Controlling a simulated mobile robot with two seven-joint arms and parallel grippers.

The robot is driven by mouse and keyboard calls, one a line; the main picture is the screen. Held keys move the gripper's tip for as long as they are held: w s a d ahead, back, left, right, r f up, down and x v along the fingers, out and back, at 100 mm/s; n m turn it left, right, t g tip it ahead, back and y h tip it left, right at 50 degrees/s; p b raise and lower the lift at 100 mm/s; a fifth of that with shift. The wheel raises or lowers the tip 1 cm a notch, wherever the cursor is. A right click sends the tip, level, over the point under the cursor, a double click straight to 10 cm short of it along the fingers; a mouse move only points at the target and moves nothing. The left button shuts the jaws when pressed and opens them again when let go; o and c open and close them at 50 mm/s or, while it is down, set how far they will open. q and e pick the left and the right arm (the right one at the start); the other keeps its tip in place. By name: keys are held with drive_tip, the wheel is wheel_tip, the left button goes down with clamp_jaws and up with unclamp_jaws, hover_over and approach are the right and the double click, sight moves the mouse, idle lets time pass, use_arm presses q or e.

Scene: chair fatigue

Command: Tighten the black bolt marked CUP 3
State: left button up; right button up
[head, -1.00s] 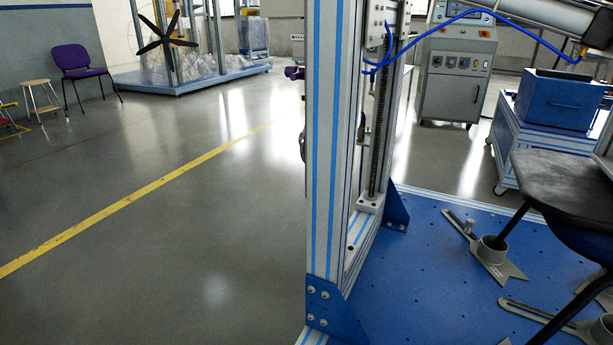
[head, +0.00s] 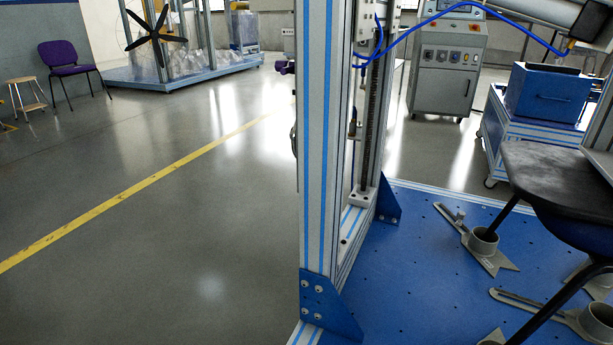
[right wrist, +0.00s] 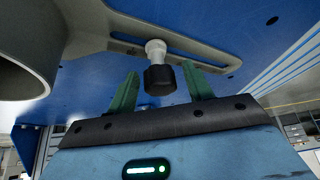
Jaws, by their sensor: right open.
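In the right wrist view, a bolt with a black knurled-looking head (right wrist: 159,79) and a pale grey shank sits at a slotted grey bracket (right wrist: 190,52). No CUP 3 mark is readable there. My right gripper (right wrist: 160,88) is open, with one green finger on each side of the black head and a gap to both. A grey cup (right wrist: 28,62) is at the left of that view. In the head view, a grey cup (head: 484,241) on a slotted bracket holds a chair leg, with a small pale bolt (head: 460,214) on its slot. Neither gripper shows in the head view.
A black chair seat (head: 555,168) stands over the blue perforated base plate (head: 410,270). More grey cups (head: 598,318) are at lower right. A tall aluminium column (head: 314,150) rises at the plate's left edge. The floor (head: 180,230) to its left is clear.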

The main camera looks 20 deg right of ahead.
drive_tip(key=n+g, duration=0.1)
drive_tip(key=n, duration=0.2)
drive_tip(key=shift+w+y, duration=0.1)
drive_tip(key=shift+y, duration=0.3)
drive_tip(key=shift+n+g, duration=0.4)
drive_tip(key=shift+n, duration=0.2)
drive_tip(key=c, duration=0.9)
drive_tip(key=m+t+p, duration=0.1)
drive_tip(key=m+p, duration=0.1)
drive_tip(key=p, duration=0.1)
drive_tip(key=shift+r+m, duration=0.1)
drive_tip(key=shift+m, duration=0.2)
drive_tip(key=shift+c, duration=0.2)
drive_tip(key=shift+m+t+h+p, duration=0.4)
drive_tip(key=shift+m+p, duration=0.2)
drive_tip(key=shift+m, duration=0.2)
